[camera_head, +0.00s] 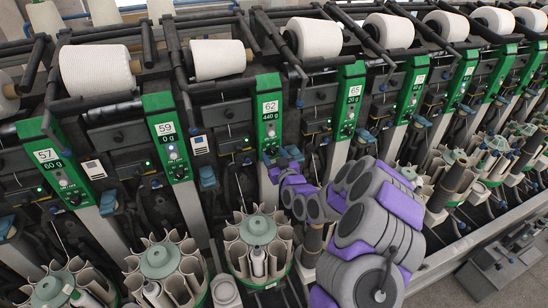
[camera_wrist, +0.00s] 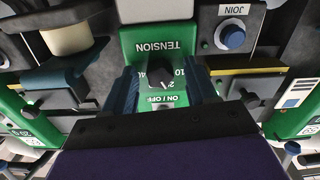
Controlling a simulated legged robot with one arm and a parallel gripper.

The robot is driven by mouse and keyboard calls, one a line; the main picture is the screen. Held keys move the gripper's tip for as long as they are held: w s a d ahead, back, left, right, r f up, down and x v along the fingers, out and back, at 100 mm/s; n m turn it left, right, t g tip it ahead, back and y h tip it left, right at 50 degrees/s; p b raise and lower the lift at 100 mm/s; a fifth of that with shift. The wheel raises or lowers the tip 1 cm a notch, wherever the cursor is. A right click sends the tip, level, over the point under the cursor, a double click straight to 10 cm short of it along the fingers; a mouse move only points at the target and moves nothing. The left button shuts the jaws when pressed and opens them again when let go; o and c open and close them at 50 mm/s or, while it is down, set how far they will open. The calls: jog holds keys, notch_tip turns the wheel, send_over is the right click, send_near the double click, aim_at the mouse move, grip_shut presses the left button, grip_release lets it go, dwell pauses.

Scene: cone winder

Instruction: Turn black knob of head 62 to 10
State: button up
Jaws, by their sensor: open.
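The green panel of head 62 (camera_head: 269,104) shows "62" and "440 g" in the head view; its lower part is close to my gripper (camera_head: 283,168). In the wrist view the panel appears upside down, with a black knob (camera_wrist: 160,73) below the "TENSION" label (camera_wrist: 159,47). Part of a number scale shows around the knob, including "10" to its right and "40" to its left; a white mark shows near its lower side. My gripper (camera_wrist: 161,76) is open, with one dark blue finger on each side of the knob. I cannot tell whether either finger touches it.
Neighbouring green panels 59 (camera_head: 167,132), 57 (camera_head: 50,160) and 65 (camera_head: 353,90) stand in the same row. In the wrist view, a blue JOIN button (camera_wrist: 233,36) sits at the upper right. Below head 62 is a round bobbin magazine (camera_head: 258,231).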

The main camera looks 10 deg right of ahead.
jog(key=shift+c, duration=0.2)
jog(key=c, duration=1)
jog(key=shift+r+n+p, duration=0.1)
jog(key=shift+n+p, duration=0.6)
jog(key=shift+n, duration=0.2)
jog(key=n+p, duration=0.1)
jog(key=n, duration=0.1)
jog(key=shift+d+n, duration=0.1)
jog(key=shift+n, duration=1.4)
jog(key=shift+n+b, duration=0.55)
jog(key=shift+n, duration=0.95)
